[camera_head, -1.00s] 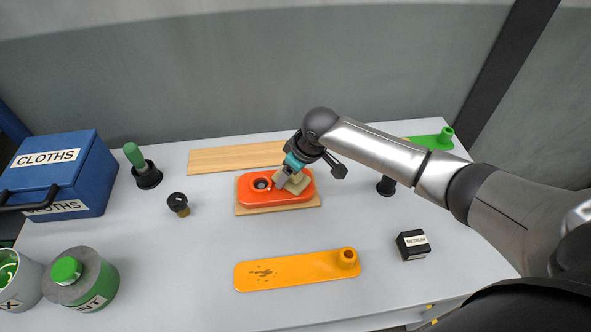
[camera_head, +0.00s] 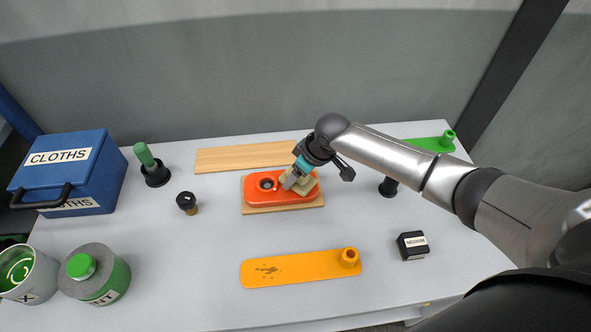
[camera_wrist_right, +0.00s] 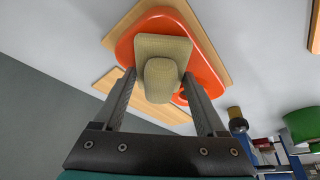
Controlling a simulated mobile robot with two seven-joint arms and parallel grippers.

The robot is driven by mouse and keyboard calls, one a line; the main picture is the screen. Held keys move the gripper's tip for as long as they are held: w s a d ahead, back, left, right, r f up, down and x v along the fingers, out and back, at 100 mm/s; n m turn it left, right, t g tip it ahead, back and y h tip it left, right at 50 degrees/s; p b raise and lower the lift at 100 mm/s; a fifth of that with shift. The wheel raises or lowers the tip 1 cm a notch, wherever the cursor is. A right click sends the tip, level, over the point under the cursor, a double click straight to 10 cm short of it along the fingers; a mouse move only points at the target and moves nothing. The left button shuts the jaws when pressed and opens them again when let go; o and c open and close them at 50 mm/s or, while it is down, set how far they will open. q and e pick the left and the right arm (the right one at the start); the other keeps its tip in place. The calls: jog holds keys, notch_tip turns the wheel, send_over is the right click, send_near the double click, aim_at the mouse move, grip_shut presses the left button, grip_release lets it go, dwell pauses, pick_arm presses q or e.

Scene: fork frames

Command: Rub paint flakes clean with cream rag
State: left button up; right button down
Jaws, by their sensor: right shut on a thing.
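The cream rag (camera_head: 302,184), a thick pad with a raised middle, is at the right part of a red-orange block (camera_head: 260,196). My right gripper (camera_head: 290,180) is shut on its raised middle. In the right wrist view the rag (camera_wrist_right: 160,50) lies over the red-orange block (camera_wrist_right: 205,68), with the fingers of my right gripper (camera_wrist_right: 160,85) on either side of its raised part. I cannot tell whether it presses on the block. Dark paint flakes (camera_head: 266,269) lie on the left part of the orange plate (camera_head: 310,269) in front. My left gripper is not in view.
A wooden board (camera_head: 260,210) lies under the red-orange block, a wooden plank (camera_head: 240,158) behind. At left stand a blue CLOTHS box (camera_head: 100,175), a green-handled tool (camera_head: 145,155), a black knob (camera_head: 187,201) and paint cans (camera_head: 98,275). A black box (camera_head: 411,246) sits right.

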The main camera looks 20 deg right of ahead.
aim_at(312, 177)
jog(key=shift+s+d+p, duration=0.25)
jog(key=shift+d+p, duration=0.05)
jog(key=shift+d, duration=0.6)
jog(key=shift+s+d+p, duration=0.2)
jog(key=shift+d+p, duration=0.05)
jog(key=shift+d, duration=0.65)
notch_tip(312, 177, up, 6)
jog(key=p, duration=0.6)
jog(key=shift+p, duration=0.35)
notch_tip(312, 177, up, 3)
jog(key=p, duration=0.3)
jog(key=shift+f, duration=0.2)
jog(key=shift+f+b, duration=2.5)
jog(key=shift+f, duration=1)
